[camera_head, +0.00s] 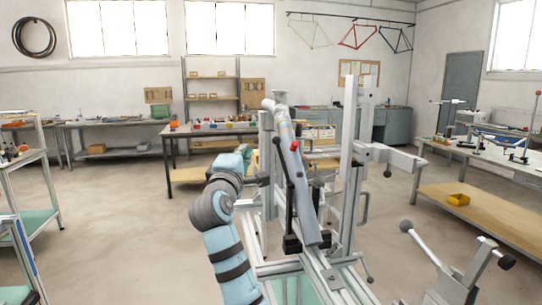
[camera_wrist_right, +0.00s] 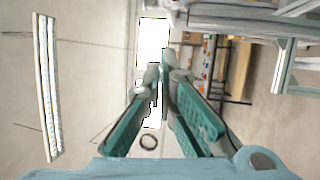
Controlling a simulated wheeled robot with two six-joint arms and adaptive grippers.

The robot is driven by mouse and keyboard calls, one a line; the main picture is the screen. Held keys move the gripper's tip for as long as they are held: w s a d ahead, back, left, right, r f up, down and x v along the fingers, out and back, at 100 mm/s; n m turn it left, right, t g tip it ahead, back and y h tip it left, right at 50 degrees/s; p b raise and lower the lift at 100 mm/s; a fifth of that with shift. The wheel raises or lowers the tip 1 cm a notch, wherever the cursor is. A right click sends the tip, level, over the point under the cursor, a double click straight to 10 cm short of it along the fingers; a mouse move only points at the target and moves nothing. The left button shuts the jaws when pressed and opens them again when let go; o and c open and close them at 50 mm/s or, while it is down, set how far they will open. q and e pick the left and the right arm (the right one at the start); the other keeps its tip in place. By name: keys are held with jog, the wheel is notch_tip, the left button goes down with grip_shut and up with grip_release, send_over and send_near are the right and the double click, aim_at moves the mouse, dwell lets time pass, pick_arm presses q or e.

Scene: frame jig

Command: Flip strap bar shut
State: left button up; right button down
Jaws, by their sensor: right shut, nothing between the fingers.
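The frame jig (camera_head: 347,170) stands in the middle of the head view, with grey uprights and rails. A thick grey-blue tube (camera_head: 300,200) leans in it. Beside the tube is a slim dark bar with a red knob (camera_head: 294,146), perhaps the strap bar; I cannot tell for sure whether it is open or shut. My right gripper (camera_head: 245,155) is beside the jig's left side, left of the red knob. In the right wrist view its teal-padded fingers (camera_wrist_right: 164,78) come together at the tips with nothing held. My left gripper is not in view.
Grey levers with black ball ends (camera_head: 406,227) stick up at the lower right. A bench with a wooden shelf (camera_head: 490,205) stands at right. A rack (camera_head: 30,165) stands at left. Another bench (camera_head: 200,130) is behind the jig. Floor at left is clear.

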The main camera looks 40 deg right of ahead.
aim_at(283, 163)
notch_tip(283, 163, down, 6)
jog(key=n+g, duration=0.2)
jog(key=w+d+r+p, duration=0.1)
jog(key=w+d+r, duration=0.1)
jog(key=d, duration=0.8)
jog(key=shift+w+r, duration=0.3)
jog(key=shift+r, duration=0.05)
jog(key=shift+s+d+r+p, duration=0.15)
jog(key=shift+d+r+p, duration=0.15)
jog(key=shift+p, duration=0.25)
